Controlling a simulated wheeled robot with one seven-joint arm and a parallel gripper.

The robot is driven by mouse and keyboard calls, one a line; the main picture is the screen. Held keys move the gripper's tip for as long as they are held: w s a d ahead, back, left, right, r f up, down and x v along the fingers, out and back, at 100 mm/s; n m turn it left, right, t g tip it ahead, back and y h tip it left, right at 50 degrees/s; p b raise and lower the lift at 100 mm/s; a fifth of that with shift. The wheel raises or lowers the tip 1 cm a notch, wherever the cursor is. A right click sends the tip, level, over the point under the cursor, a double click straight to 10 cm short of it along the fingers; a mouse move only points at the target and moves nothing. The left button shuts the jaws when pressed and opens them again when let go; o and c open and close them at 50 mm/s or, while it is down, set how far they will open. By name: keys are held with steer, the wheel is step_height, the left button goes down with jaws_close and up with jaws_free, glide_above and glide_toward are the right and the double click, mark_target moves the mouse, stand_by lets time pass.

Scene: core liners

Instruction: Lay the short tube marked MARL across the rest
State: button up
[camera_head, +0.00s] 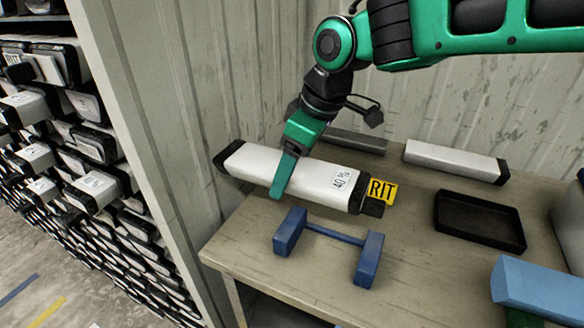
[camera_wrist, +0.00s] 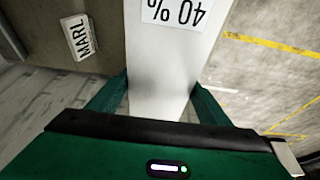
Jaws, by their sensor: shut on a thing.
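My gripper (camera_head: 282,192) is shut around the middle of a long white tube (camera_head: 310,182) with black end caps and a label reading 40 %. The tube is tilted, its right end lower, and appears held above the table. In the wrist view the white tube (camera_wrist: 157,70) lies between the fingers (camera_wrist: 157,100). No MARL mark shows on its visible faces. The rest (camera_head: 336,235), two blue blocks joined by a bar, stands empty on the table in front of the tube.
The wooden table (camera_head: 420,275) also bears a black tray (camera_head: 480,221), a grey tube (camera_head: 452,160) and a light blue block (camera_head: 540,288). A yellow plate reading RIT (camera_head: 381,191), perhaps partly hidden, shows at the held tube's right end. Shelves of tubes (camera_head: 75,150) stand left.

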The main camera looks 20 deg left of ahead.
mark_target(345, 186)
steer(key=d+f, duration=0.1)
steer(key=d, duration=0.1)
steer(key=s+d+f, duration=0.1)
steer(key=d+f, duration=0.1)
steer(key=d, duration=0.1)
steer(key=s+d+f, duration=0.1)
steer(key=d, duration=0.1)
steer(key=shift+d+f, duration=0.2)
steer(key=shift+f, duration=2.05)
steer(key=shift+f, duration=0.2)
steer(key=o, duration=2)
steer(key=v, duration=1.2)
steer(key=shift+r, duration=0.2)
